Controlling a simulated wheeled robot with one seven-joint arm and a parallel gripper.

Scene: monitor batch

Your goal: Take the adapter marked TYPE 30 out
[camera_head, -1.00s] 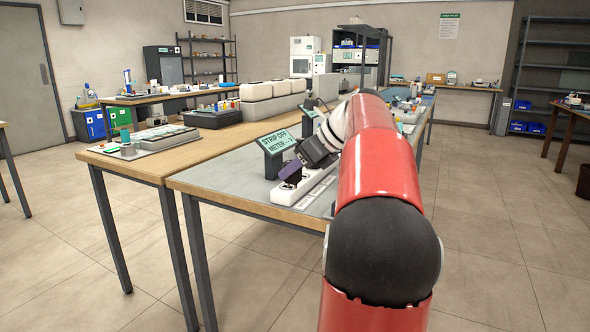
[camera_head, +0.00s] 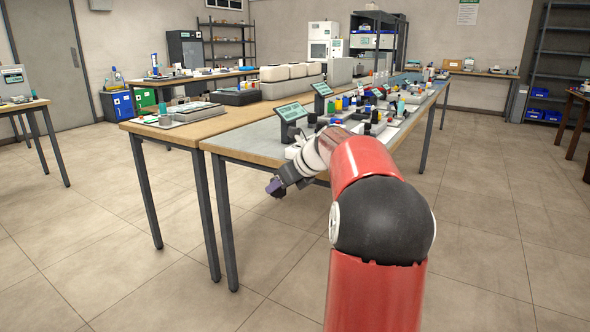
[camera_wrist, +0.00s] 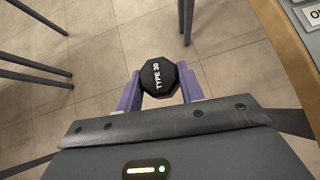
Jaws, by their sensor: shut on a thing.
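The adapter marked TYPE 30 (camera_wrist: 160,77) is a black eight-sided piece with white lettering. It sits between the two purple fingers of my gripper (camera_wrist: 158,92) in the wrist view. My gripper is shut on it. In the head view my gripper (camera_head: 274,187) is in front of the near table edge, over the floor, with the adapter too small to make out. The wrist view shows only tiled floor and table legs beneath the adapter.
The grey-topped table (camera_head: 240,140) holds two tilted display screens (camera_head: 291,111) and several small parts. Its wooden edge (camera_wrist: 285,50) runs close to the right of my gripper. A wooden table (camera_head: 160,132) adjoins it on the left. Open floor (camera_head: 130,270) lies in front.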

